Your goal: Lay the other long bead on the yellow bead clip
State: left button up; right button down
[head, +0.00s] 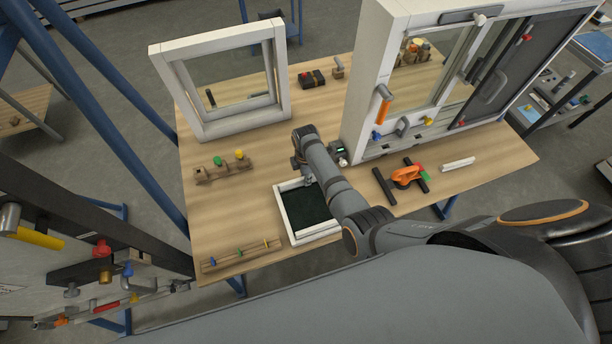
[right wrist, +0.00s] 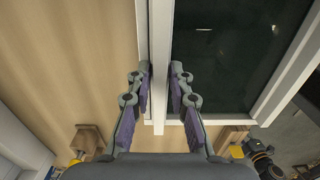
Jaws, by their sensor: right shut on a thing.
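My right gripper (right wrist: 159,88) is shut on a long white bead (right wrist: 159,112), one finger on each side of it. The bead lines up with a side bar of the white frame (right wrist: 262,116) around a dark pane; I cannot tell whether they touch. In the head view my right gripper (head: 308,182) is over the far edge of that frame (head: 284,222), its fingertips partly hidden. A wooden rail at front left carries blue, green and yellow (head: 266,243) pieces; I cannot tell whether the yellow one is the bead clip. My left gripper is out of view.
A block with green and yellow knobs (head: 225,170) stands left of the frame. A white window frame (head: 215,125) and a tall window unit (head: 355,125) stand behind. An orange-handled tool (head: 405,177) and a short white strip (head: 458,163) lie on the right.

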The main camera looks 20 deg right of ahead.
jog(key=shift+f, duration=0.45)
jog(key=c, duration=1.1)
grip_release()
jog(key=shift+c, duration=0.2)
notch_tip(320, 180, up, 12)
